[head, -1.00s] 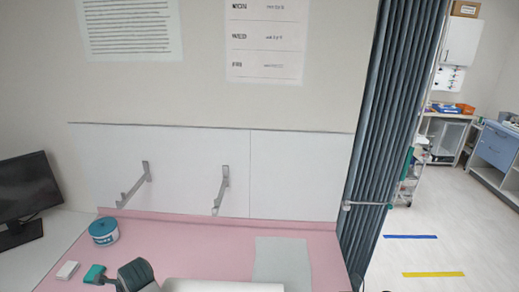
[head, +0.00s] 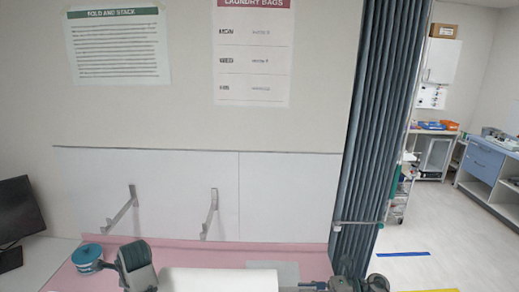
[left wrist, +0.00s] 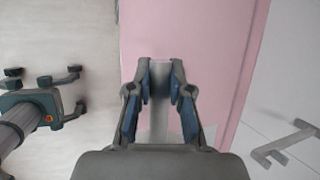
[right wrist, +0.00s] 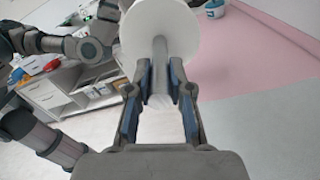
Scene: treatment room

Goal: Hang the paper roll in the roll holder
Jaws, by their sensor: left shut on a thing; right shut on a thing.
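The white paper roll (head: 222,280) lies level at the bottom of the head view, partly cut off by the frame edge. Its round end (right wrist: 150,40) and a grey rod sticking out of it show in the right wrist view. My right gripper (right wrist: 160,88) is shut on that rod end. My left gripper (left wrist: 159,85) is shut on the rod's other end; the roll's body is not clear there. The roll holder is two grey wall brackets, left (head: 122,212) and right (head: 210,214), both empty. The roll is in front of and below them in the picture.
A pink surface (head: 190,247) runs below the white wall panel. A blue-and-white tub (head: 87,258) stands on it near my left gripper, and a monitor (head: 20,215) stands farther left. A dark folded curtain (head: 375,130) hangs at the right.

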